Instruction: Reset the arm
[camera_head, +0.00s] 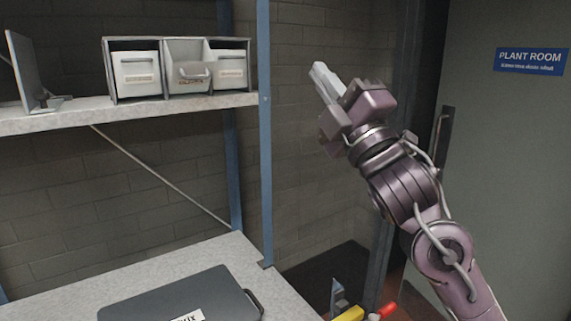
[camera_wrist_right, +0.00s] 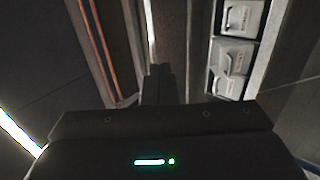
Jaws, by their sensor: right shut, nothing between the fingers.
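My right arm (camera_head: 405,190) comes in from the lower right of the head view and is raised, bent up and to the left. My right gripper (camera_head: 322,75) points up and left, in the air to the right of the blue shelf post. Its fingers are together and hold nothing. In the right wrist view the closed fingers (camera_wrist_right: 160,85) show at the middle, above the dark gripper body. My left gripper is in neither view.
A shelf (camera_head: 80,115) at the upper left bears a rack of labelled drawers (camera_head: 165,68), also in the wrist view (camera_wrist_right: 232,50). A dark case (camera_head: 180,297) lies on the bench below. A blue post (camera_head: 265,130) stands left of my gripper. A door with a sign (camera_head: 530,61) is at right.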

